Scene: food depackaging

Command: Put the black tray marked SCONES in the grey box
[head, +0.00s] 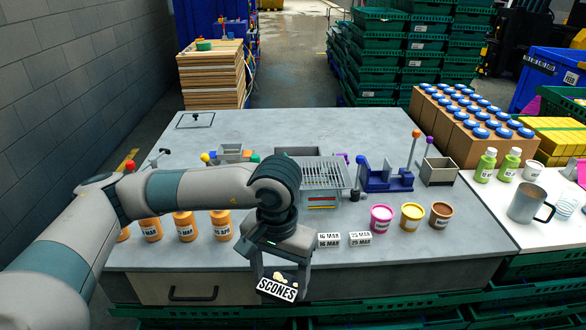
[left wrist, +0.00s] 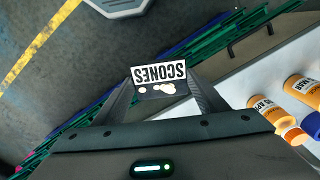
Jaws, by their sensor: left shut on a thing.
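The black tray marked SCONES (head: 276,289) hangs in my left gripper (head: 278,274) in front of the table's front edge, its white label facing out. In the left wrist view the tray (left wrist: 160,90) sits between the two fingers (left wrist: 160,95), with pale scones on it. The gripper is shut on it. An open grey box (head: 439,172) stands on the table at the right. Another small grey container (head: 230,152) stands at the back left. I cannot tell which of them the task means. My right gripper is not in view.
On the table are a wire-topped unit (head: 323,178), a blue fixture (head: 386,178), colored tubs (head: 411,217), white date blocks (head: 360,239) and orange bottles (head: 185,226). Green crates (head: 440,311) stand below the front edge. The table's back left is mostly clear.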

